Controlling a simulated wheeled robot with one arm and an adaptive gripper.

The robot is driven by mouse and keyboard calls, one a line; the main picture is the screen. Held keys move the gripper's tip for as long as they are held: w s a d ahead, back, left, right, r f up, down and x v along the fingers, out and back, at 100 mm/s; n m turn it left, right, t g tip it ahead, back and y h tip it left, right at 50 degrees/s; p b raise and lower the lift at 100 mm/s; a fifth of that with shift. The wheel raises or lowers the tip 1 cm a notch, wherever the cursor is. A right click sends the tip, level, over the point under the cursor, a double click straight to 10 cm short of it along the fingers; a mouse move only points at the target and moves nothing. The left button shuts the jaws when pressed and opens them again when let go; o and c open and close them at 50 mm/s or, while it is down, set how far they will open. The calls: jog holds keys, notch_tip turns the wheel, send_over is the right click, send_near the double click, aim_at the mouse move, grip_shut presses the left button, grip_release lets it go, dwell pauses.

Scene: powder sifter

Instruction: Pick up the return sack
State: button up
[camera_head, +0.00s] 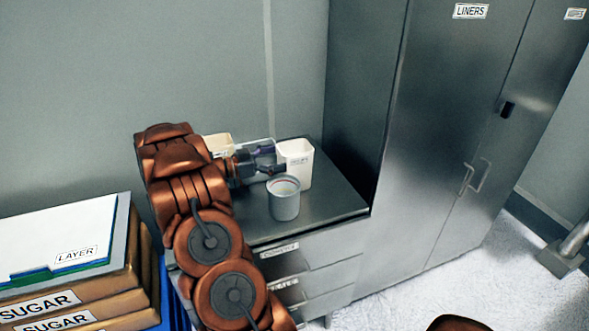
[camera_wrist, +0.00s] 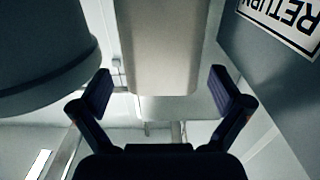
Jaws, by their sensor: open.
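A sign reading RETURN (camera_wrist: 285,18), upside down and cut by the frame edge, is on a grey flat surface (camera_wrist: 256,62) at the right of the wrist view. I cannot tell whether this surface is the return sack. My gripper (camera_head: 276,160) is above the counter, open, with nothing between its fingers. In the wrist view its fingers (camera_wrist: 163,92) stand apart. A white container (camera_head: 297,160) stands just past the fingertips; a pale block (camera_wrist: 157,45), probably that container, shows between them in the wrist view. A cream object (camera_head: 217,143) is partly hidden behind my arm.
A grey cup (camera_head: 285,201) stands near the gripper on the dark counter (camera_head: 335,198). A bluish clear box (camera_head: 259,146) is behind the gripper. A tall metal cabinet (camera_head: 440,130) closes off the right. Boxes marked SUGAR (camera_head: 40,303) are stacked at lower left.

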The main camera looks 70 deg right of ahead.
jog(key=shift+p+x, duration=1.05)
jog(key=shift+x, duration=1.45)
jog(key=shift+d+f, duration=0.1)
jog(key=shift+f, duration=0.05)
jog(key=shift+c, duration=0.2)
jog(key=c, duration=1.6)
